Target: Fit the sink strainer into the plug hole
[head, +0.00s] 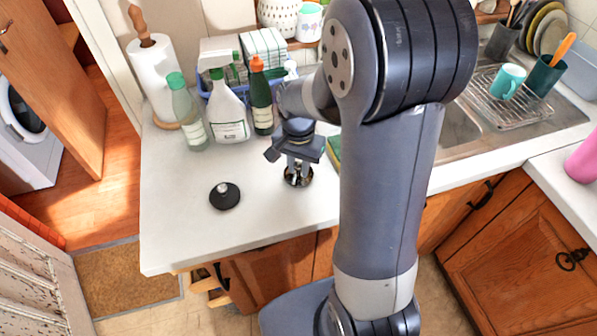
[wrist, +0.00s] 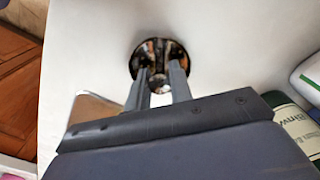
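A shiny round metal strainer (head: 298,182) sits on the white worktop, left of my arm in the head view. It also shows in the wrist view as a dark, mirror-like disc (wrist: 148,52) with a small knob at its near side. My gripper (head: 298,167) points down over it. In the wrist view the gripper's fingers (wrist: 161,68) stand apart on either side of the knob; whether they touch it is hard to tell. The sink (head: 462,124) is at the right, partly behind my arm. The plug hole is hidden.
A black disc with a knob (head: 225,196) lies on the worktop (head: 180,230) left of the strainer. A spray bottle (head: 229,108), other bottles and a paper towel roll (head: 155,80) stand behind. A dish rack (head: 508,98) stands by the sink. The worktop's front left is clear.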

